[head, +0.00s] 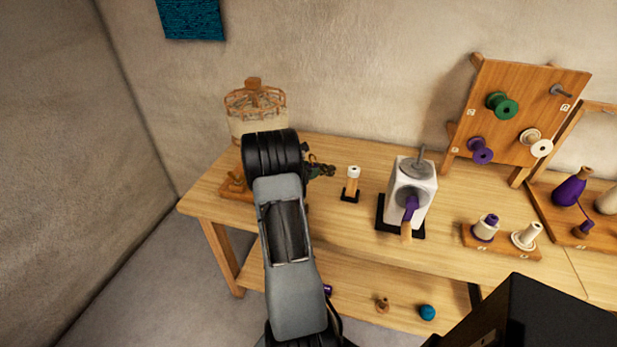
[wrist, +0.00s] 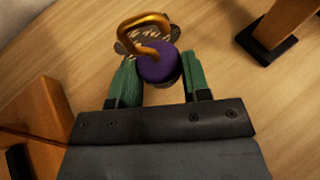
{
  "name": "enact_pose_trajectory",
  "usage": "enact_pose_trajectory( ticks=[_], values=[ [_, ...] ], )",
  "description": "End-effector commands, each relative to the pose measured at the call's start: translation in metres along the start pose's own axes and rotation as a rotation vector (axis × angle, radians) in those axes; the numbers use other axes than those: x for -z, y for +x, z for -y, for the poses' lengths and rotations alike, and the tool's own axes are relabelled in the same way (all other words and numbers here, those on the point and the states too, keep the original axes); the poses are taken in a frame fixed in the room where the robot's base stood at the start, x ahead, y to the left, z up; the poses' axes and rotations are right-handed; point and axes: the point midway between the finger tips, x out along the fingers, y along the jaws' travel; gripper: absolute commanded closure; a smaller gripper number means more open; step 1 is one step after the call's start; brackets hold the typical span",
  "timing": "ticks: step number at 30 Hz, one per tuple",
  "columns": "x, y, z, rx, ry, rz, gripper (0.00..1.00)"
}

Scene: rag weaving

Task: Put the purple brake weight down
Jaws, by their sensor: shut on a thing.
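The purple brake weight (wrist: 160,68), a short purple cylinder with a brass-coloured hook (wrist: 140,22), is between the two green fingers of my gripper (wrist: 160,82) in the wrist view. The fingers are shut on its sides. Pale wooden tabletop (wrist: 215,40) shows around it, with a dark patch just behind the weight. I cannot tell whether its base touches the wood. In the head view my gripper (head: 318,171) is over the left part of the table (head: 330,220), and the weight cannot be made out there.
A small post on a black base (head: 351,187) stands just right of my gripper. Further right are a white cranked device (head: 411,192) and a wooden spool holder (head: 503,242). A caged wooden winder (head: 256,105) stands behind my arm. A pegboard (head: 520,115) holds spools.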

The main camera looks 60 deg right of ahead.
Motion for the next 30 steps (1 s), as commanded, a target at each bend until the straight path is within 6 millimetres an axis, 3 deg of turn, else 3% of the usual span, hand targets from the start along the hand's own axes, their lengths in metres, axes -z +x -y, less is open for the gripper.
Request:
enact_pose_trajectory(
  ticks=[12, 30],
  values=[
    [0.032, 0.017, -0.005, -0.001, 0.000, 0.002, 0.92],
    [0.042, 0.021, -0.005, -0.001, 0.001, 0.002, 0.92]
  ],
)
